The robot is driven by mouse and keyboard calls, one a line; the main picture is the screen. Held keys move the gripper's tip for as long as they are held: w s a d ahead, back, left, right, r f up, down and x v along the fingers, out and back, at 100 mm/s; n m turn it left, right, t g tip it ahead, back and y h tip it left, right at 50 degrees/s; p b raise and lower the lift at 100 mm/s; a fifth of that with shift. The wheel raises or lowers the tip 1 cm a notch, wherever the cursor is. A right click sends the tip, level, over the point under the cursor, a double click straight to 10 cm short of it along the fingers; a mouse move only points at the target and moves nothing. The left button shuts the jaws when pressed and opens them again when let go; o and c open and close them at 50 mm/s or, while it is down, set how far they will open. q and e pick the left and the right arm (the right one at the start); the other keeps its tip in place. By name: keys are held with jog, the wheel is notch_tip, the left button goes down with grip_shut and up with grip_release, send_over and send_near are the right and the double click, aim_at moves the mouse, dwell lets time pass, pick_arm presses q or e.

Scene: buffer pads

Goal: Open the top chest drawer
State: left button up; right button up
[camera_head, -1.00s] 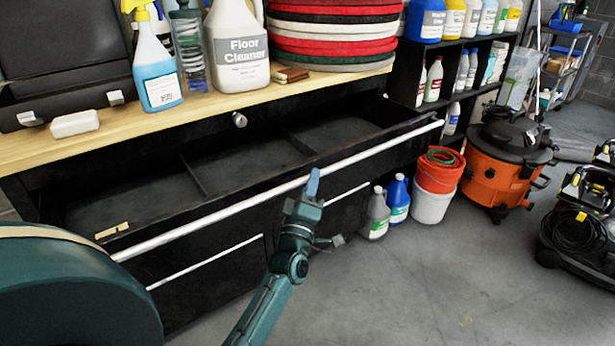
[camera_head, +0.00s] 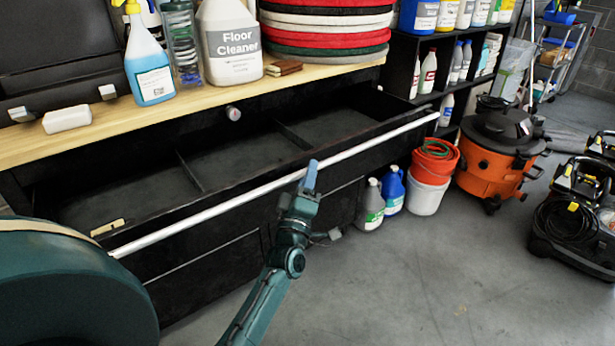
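The top chest drawer (camera_head: 240,172) is pulled well out from under the wooden top. I see down into its black inside, split by dividers, with a small tan piece (camera_head: 107,227) at its left front. A long silver handle bar (camera_head: 225,205) runs along its front edge. My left gripper (camera_head: 309,178) is at the middle of this bar, its blue fingertip overlapping the bar. Only one finger shows clearly, so I cannot tell how far it is closed or whether it grips the bar. My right gripper is not in view.
The wooden top (camera_head: 130,117) carries a floor cleaner jug (camera_head: 230,42), a spray bottle (camera_head: 148,60) and stacked pads (camera_head: 325,30). Jugs, a red bucket (camera_head: 433,160) and an orange vacuum (camera_head: 492,160) stand at the right. The floor before the chest is clear.

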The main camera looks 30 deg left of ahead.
pick_arm(q)
jog(key=v, duration=1.3)
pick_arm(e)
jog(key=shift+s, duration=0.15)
